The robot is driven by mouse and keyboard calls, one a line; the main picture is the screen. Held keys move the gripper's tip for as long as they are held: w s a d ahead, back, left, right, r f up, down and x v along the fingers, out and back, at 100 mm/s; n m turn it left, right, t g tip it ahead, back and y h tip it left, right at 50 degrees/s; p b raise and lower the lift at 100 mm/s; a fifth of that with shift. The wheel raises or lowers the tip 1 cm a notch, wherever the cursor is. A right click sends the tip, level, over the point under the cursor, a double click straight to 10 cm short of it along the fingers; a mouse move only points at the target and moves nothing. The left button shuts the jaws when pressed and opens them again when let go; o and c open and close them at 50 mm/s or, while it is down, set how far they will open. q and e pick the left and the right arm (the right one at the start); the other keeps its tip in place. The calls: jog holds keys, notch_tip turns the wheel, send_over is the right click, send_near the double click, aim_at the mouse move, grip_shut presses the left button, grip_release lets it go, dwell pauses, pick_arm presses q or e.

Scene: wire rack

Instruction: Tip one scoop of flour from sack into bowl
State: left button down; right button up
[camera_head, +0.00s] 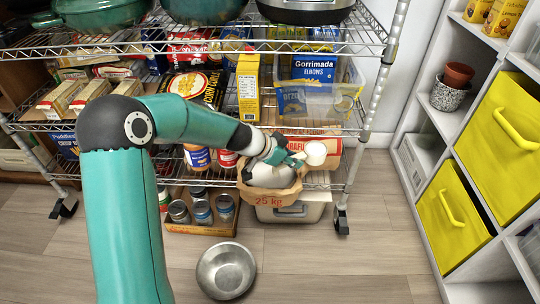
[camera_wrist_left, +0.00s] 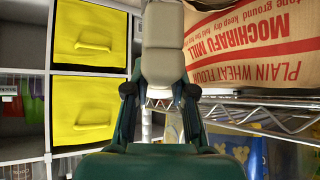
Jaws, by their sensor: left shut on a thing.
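The flour sack (camera_head: 265,199) is brown paper marked "25 kg", open at the top, with pale contents visible, at the rack's lower front. A paper face printed "Plain Wheat Flour" (camera_wrist_left: 250,48) fills the upper right of the left wrist view. My left gripper (camera_head: 291,159) is just above the sack mouth, shut on a pale scoop (camera_head: 315,153), which points right. The scoop (camera_wrist_left: 163,45) also shows between the fingers in the wrist view. I cannot tell what it contains. The metal bowl (camera_head: 226,270) stands upright on the floor in front of the rack and looks empty. My right gripper is out of view.
The wire rack (camera_head: 372,93) holds boxes, bags and a clear bin (camera_head: 318,88) close above the gripper. A carton of cans (camera_head: 202,210) sits left of the sack. White cubbies with yellow drawers (camera_head: 445,215) stand at the right. Floor around the bowl is clear.

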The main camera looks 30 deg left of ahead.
pick_arm(q)
jog(key=s+d+r+n+p, duration=0.1)
jog(key=d+r, duration=0.3)
jog(key=d, duration=0.6)
jog(key=s+d+r+n+y+p, duration=0.1)
jog(key=d+r+p, duration=0.3)
jog(key=d, duration=0.7)
jog(key=shift+s+d+r+n+y+p, duration=0.25)
jog(key=shift+s+r+n+y+p, duration=0.1)
jog(key=shift+s+r, duration=0.45)
